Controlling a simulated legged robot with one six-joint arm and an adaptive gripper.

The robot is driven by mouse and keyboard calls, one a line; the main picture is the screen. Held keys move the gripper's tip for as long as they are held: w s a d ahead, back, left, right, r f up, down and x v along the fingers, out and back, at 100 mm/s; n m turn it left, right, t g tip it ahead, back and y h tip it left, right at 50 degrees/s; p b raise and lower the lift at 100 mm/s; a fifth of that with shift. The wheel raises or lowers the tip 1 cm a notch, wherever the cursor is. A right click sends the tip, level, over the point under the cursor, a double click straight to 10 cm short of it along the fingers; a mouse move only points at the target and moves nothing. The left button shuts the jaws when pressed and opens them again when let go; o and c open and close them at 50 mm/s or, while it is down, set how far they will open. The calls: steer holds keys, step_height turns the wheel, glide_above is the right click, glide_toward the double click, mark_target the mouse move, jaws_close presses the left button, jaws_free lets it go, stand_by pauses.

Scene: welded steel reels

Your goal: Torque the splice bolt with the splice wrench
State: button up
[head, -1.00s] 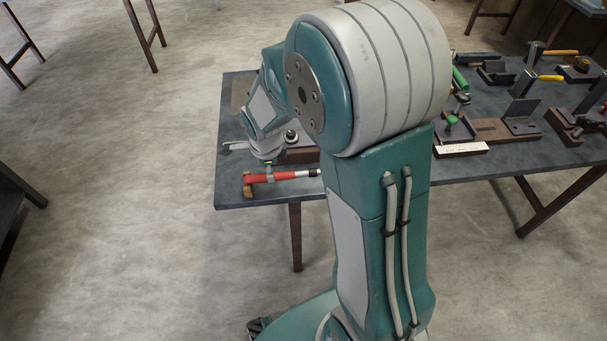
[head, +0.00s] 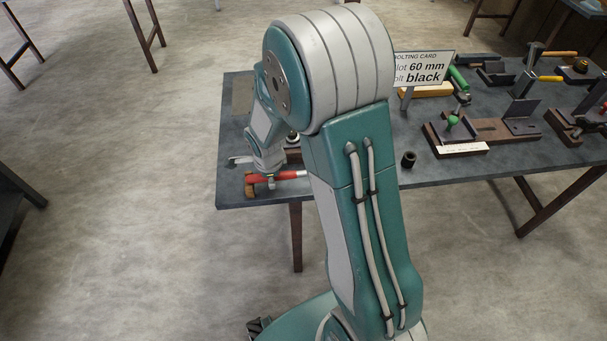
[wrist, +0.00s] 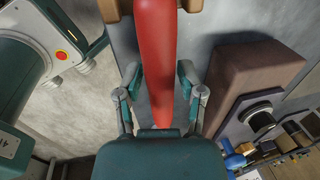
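The wrench with the red handle (head: 289,175) lies near the table's front left corner, across a wooden rest (head: 250,185). I take it for the splice wrench. My gripper (head: 268,182) is down over the handle. In the wrist view the red handle (wrist: 156,50) runs between the two fingers of my gripper (wrist: 158,82). The fingers are apart, one on each side, with small gaps visible. A brown block (wrist: 252,75) with a round dark-centred metal part (wrist: 259,113) stands to the right; whether this is the splice bolt I cannot tell. My arm hides part of the bench.
A bolting card (head: 425,68) reads in part "60 mm" and "black". A black cylinder (head: 408,159) stands near the front edge of the table (head: 470,165). A brown fixture with a green knob (head: 452,121) and several tools are to the right.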

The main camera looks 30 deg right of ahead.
steer(key=shift+d, duration=0.15)
jaws_close()
steer(key=shift+r, duration=3.55)
steer(key=s+r, duration=1.2)
steer(key=s, duration=0.3)
